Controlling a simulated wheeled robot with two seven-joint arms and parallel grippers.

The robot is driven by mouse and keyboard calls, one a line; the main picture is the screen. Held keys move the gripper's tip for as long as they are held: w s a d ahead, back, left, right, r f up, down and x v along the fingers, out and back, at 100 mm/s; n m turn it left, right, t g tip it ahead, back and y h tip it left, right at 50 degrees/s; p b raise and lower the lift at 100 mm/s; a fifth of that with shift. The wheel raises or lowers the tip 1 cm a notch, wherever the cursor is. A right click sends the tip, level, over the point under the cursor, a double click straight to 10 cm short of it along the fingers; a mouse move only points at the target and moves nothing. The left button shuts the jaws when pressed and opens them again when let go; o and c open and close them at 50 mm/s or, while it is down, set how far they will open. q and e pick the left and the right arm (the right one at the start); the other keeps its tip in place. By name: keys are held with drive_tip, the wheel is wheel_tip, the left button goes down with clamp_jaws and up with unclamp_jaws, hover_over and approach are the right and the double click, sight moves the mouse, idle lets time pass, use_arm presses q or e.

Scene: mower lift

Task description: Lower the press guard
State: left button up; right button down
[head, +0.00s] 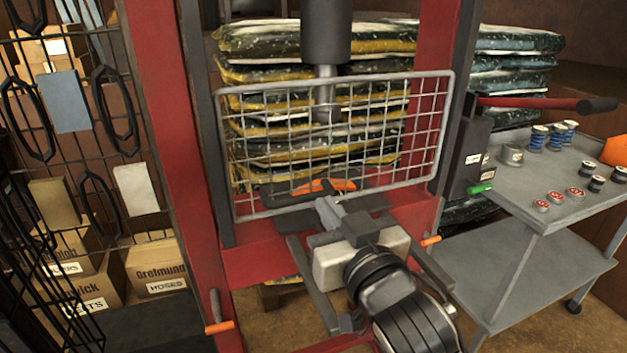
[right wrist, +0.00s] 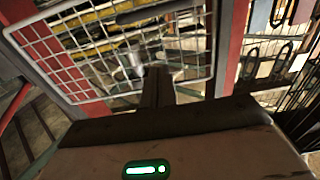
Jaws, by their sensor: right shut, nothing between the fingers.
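The press guard (head: 398,140) is a pale grey wire-mesh panel in a rounded frame. It stands in front of the press ram (head: 325,70), between the red uprights, with its lower edge close to the press bed. It also shows in the right wrist view (right wrist: 75,50). My right gripper (head: 328,207) is shut and empty, in front of the guard near the middle of its lower edge. Its fingertips also show in the right wrist view (right wrist: 157,72). I cannot tell whether they touch the frame. My left gripper is not in view.
An orange and black object (head: 330,186) lies behind the mesh. Stacked bags (head: 270,35) stand behind the press. A grey trolley (head: 540,205) with cans stands at right, and a red lever (head: 530,102) juts out above it. Black wire racking (head: 60,130) is at left.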

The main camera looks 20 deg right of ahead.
wheel_tip(320, 180, up, 2)
drive_tip(key=s+g+p, duration=0.1)
drive_tip(key=p, duration=0.3)
hover_over(312, 195)
drive_tip(key=s, duration=0.3)
drive_tip(key=f, duration=0.5)
drive_tip(key=shift+w+a, duration=0.3)
drive_tip(key=shift+a, duration=0.1)
drive_tip(key=shift+f, duration=0.1)
